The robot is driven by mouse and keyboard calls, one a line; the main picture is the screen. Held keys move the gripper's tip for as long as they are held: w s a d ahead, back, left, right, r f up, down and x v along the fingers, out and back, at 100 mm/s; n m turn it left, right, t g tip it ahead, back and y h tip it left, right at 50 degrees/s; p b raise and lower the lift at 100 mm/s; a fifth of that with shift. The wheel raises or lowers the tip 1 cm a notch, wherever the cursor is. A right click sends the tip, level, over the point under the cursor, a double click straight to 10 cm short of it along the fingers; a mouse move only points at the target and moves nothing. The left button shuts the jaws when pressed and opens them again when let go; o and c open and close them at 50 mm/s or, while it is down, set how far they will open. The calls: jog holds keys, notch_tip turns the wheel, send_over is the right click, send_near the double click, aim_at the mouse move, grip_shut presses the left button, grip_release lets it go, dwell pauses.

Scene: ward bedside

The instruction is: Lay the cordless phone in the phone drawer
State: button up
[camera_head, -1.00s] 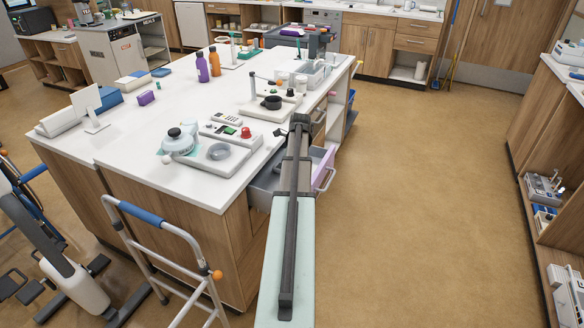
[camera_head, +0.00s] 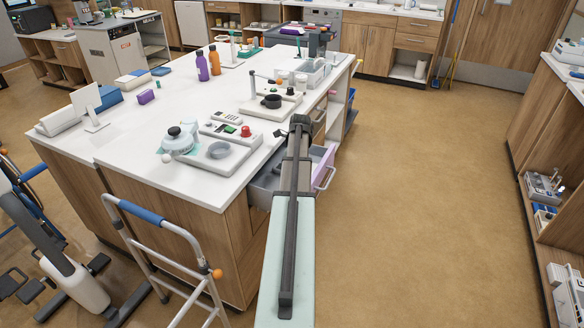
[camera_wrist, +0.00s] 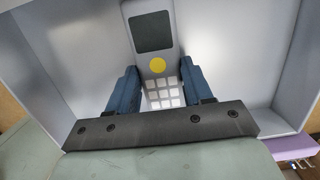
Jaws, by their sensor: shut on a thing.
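The cordless phone (camera_wrist: 153,50) is grey with a dark screen, a yellow round button and pale keys. In the wrist view it is between the two dark blue fingers of my gripper (camera_wrist: 159,88), which is shut on it. The phone drawer (camera_head: 263,184) is pulled out from the counter's right side, with a grey inside and a lilac front (camera_head: 325,166). In the wrist view grey drawer walls (camera_wrist: 222,30) surround the phone and fingers. I cannot tell whether the phone touches the drawer floor. My arm hides the gripper and phone in the head view.
A walking frame (camera_head: 165,245) stands at the front left. The floor to the right is clear.

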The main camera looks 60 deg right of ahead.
jog(key=shift+f, duration=0.1)
jog(key=o, duration=1.6)
jog(key=shift+c, duration=0.2)
jog(key=shift+r, duration=4)
